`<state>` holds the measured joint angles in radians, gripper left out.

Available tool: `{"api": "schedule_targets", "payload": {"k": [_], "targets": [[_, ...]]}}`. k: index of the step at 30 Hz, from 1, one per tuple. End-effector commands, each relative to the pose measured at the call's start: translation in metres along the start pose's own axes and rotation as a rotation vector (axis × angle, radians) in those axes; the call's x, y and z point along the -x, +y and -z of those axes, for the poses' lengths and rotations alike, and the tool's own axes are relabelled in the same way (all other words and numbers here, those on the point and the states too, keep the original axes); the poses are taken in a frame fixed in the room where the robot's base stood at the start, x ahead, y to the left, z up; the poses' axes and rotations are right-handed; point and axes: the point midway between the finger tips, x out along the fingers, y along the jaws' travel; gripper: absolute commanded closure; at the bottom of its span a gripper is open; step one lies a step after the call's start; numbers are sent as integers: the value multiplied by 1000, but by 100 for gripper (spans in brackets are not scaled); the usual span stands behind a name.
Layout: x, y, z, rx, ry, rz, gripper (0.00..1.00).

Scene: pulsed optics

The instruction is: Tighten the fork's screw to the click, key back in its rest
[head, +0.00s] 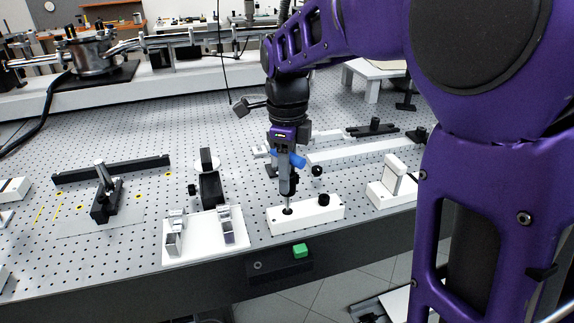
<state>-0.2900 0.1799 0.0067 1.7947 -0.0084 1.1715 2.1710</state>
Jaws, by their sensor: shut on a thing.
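My gripper (287,168) points down over the front of the perforated table, its jaws shut on an upright key (288,202). The key's thin lower end meets the left dark hole of a white block (308,218), which looks like the key's rest; I cannot tell how deep it sits. A blue part (297,160) shows beside the jaws. A black clamp piece with a post (104,200), perhaps the fork, stands on a grey plate at the left. Its screw is too small to make out.
A white plate with upright metal holders (190,250) is left of the block, with a black mount (210,188) behind it. A white stand (393,182) is to the right. A long black bar (112,170) lies behind the clamp. A green button (300,251) is on the table's front.

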Motion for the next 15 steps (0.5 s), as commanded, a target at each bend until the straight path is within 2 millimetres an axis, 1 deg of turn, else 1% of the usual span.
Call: {"api": "schedule_targets", "payload": {"k": [5, 15], "targets": [[0, 0, 0, 0, -1, 1, 100], [-17, 0, 0, 0, -1, 1, 100]]}}
